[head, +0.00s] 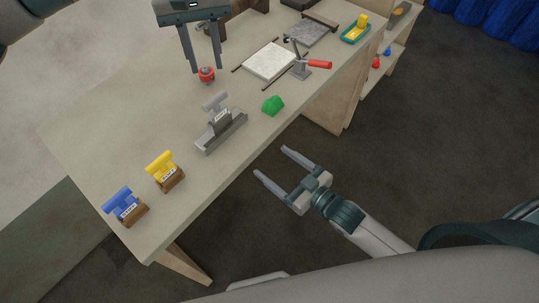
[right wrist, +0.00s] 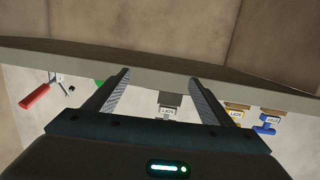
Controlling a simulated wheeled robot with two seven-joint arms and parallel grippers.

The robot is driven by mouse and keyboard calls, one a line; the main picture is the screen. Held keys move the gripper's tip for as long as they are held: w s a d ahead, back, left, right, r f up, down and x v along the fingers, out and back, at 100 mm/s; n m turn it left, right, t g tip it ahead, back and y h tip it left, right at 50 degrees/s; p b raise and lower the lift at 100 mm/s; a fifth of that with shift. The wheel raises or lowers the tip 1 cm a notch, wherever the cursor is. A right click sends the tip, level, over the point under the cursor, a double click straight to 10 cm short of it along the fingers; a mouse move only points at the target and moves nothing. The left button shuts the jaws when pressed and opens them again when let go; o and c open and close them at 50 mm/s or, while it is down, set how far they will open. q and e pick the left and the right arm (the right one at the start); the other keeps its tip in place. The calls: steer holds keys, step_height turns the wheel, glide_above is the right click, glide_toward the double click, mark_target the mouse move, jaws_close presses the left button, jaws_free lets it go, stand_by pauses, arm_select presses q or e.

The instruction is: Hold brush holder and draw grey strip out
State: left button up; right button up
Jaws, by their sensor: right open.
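The grey brush holder (head: 222,133) stands on the table, a long grey block with a raised middle. A light grey T-shaped piece (head: 215,102) with a white label stands up from it; I take this to be the grey strip's handle. In the right wrist view the grey holder (right wrist: 170,100) shows between my fingers, beyond the table edge. My right gripper (head: 270,161) is open and empty, off the table's front edge, apart from the holder.
A yellow-handled block (head: 164,169) and a blue-handled block (head: 124,205) stand left of the holder. A green lump (head: 273,105) and a red-handled clamp (head: 318,64) lie to the right. A white slab (head: 270,61) is farther back. The table's front edge (right wrist: 150,63) lies before my right gripper.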

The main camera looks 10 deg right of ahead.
mark_target(223, 124)
step_height(223, 124, up, 8)
steer(key=s+a+y, duration=0.1)
steer(key=a+y, duration=0.1)
steer(key=shift+s+a+r+n+t, duration=0.2)
steer(key=shift+s+a+n+t, duration=0.1)
steer(key=shift+s+a+n, duration=0.1)
steer(key=shift+w, duration=0.1)
steer(key=x, duration=1.7)
steer(key=shift+w+a, duration=0.1)
steer(key=shift+c, duration=0.6)
steer(key=c, duration=1.1)
steer(key=shift+o, duration=0.2)
